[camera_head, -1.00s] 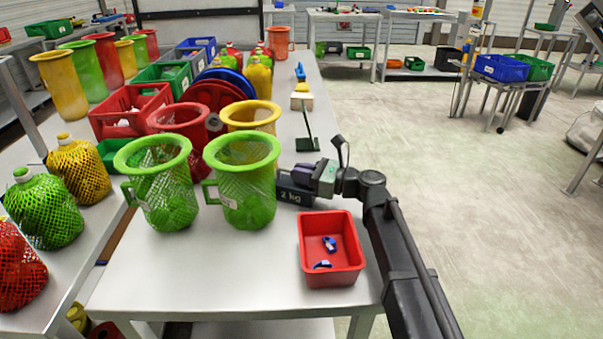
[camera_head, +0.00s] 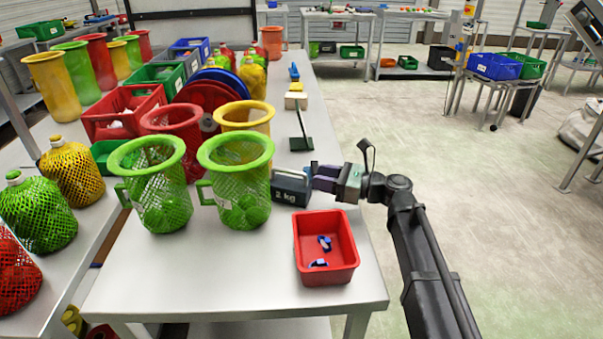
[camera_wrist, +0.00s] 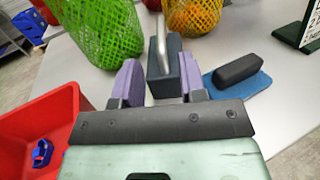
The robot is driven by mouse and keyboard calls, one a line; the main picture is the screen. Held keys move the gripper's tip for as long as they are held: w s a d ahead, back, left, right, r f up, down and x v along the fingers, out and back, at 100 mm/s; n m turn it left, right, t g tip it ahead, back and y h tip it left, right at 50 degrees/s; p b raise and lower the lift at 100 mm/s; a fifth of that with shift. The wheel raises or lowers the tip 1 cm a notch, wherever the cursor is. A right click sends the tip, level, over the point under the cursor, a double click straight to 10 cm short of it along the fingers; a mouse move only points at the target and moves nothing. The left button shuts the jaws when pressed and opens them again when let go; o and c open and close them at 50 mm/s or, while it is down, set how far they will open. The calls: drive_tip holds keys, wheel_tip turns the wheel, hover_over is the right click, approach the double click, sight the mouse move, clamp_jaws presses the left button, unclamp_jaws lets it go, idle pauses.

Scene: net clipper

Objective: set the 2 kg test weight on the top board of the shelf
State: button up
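The 2 kg test weight (camera_head: 291,187), a dark grey block with a handle and a "2 kg" label, stands on the metal table right of the green mesh jugs. In the wrist view the weight (camera_wrist: 163,68) shows ahead, between the lines of the two purple fingers. My gripper (camera_head: 317,178) is just right of the weight, low over the table. It is open, with a gap beside the left finger in the wrist view (camera_wrist: 160,80). Several racks stand at the back, such as a metal rack (camera_head: 421,15); I cannot tell which is the task's shelf.
A red bin (camera_head: 347,268) with blue clips sits at the table's front right. Green mesh jugs (camera_head: 240,190) stand close left of the weight. A blue pad with a black block (camera_wrist: 240,78) lies right of it. A small dark stand (camera_head: 301,143) is behind.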

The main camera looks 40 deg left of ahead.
sight(295, 173)
drive_tip(key=shift+o, duration=0.2)
drive_tip(key=v, duration=0.4)
drive_tip(key=shift+w+d, duration=0.1)
drive_tip(key=shift+d, duration=0.3)
drive_tip(key=shift+a+f+b, duration=0.35)
drive_tip(key=shift+a, duration=0.25)
drive_tip(key=shift+a+r, duration=0.1)
drive_tip(key=shift+a, duration=0.25)
drive_tip(key=x, duration=1)
drive_tip(key=shift+s+a, duration=0.15)
drive_tip(key=shift+s, duration=0.15)
clamp_jaws()
